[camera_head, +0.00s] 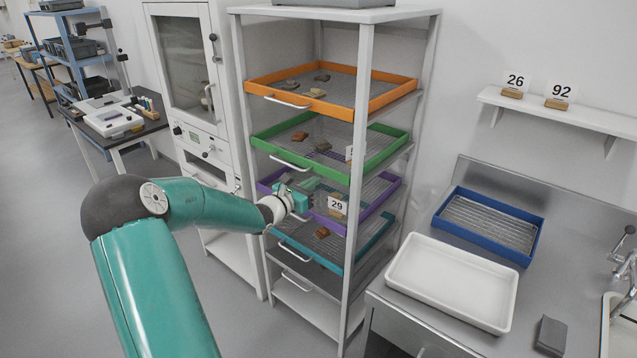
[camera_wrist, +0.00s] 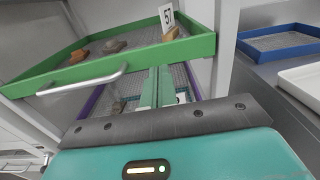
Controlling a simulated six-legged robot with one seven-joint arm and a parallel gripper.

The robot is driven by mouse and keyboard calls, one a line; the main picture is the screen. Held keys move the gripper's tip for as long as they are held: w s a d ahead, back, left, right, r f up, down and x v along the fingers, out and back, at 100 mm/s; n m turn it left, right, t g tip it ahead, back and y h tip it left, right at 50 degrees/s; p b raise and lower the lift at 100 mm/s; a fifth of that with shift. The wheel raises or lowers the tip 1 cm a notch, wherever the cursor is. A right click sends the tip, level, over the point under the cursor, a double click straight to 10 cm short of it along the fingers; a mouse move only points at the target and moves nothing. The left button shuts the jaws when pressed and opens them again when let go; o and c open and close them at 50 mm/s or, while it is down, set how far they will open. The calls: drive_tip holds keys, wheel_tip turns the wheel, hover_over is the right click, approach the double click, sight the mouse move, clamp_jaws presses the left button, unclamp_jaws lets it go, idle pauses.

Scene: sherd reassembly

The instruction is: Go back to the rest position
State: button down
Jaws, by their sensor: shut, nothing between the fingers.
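My gripper (camera_head: 312,199) is at the front of the rack, at the height of the purple tray (camera_head: 378,206) and below the green tray (camera_head: 378,160). In the wrist view its two green fingers (camera_wrist: 158,86) are shut together and empty. They point at the rack, with the green tray's front rim (camera_wrist: 110,66) and white handle (camera_wrist: 82,83) just above and to the left. A card marked 29 (camera_head: 337,205) stands beside the gripper in the head view. The fingers partly hide the purple tray (camera_wrist: 92,103) in the wrist view.
The rack also holds an orange tray (camera_head: 400,88) above and a teal tray (camera_head: 375,245) below, with sherds in them. A rack post (camera_head: 358,150) stands right of the gripper. A counter with a blue tray (camera_head: 530,248) and white tray (camera_head: 402,275) is at right. Floor is open at left.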

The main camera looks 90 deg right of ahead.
drive_tip(key=v, duration=1)
drive_tip(key=shift+r, duration=0.15)
drive_tip(key=w+a+r+m+t+y, duration=0.1)
drive_tip(key=w+a+m+t+y, duration=0.3)
drive_tip(key=w+a, duration=1.05)
drive_tip(key=w+a+r+m+t+y, duration=0.25)
drive_tip(key=w+a+m+t, duration=0.3)
drive_tip(key=w+a, duration=0.85)
drive_tip(key=a+r+t+y, duration=0.2)
drive_tip(key=a, duration=0.9)
drive_tip(key=a+r+t+y, duration=0.1)
drive_tip(key=a+t+y, duration=0.1)
drive_tip(key=a, duration=0.9)
drive_tip(key=w+a+r+t+y, duration=0.1)
drive_tip(key=a+r+t+y, duration=0.1)
drive_tip(key=a, duration=0.9)
drive_tip(key=shift+r+t+y, duration=0.35)
drive_tip(key=shift+t+y, duration=0.2)
drive_tip(key=shift+t, duration=0.4)
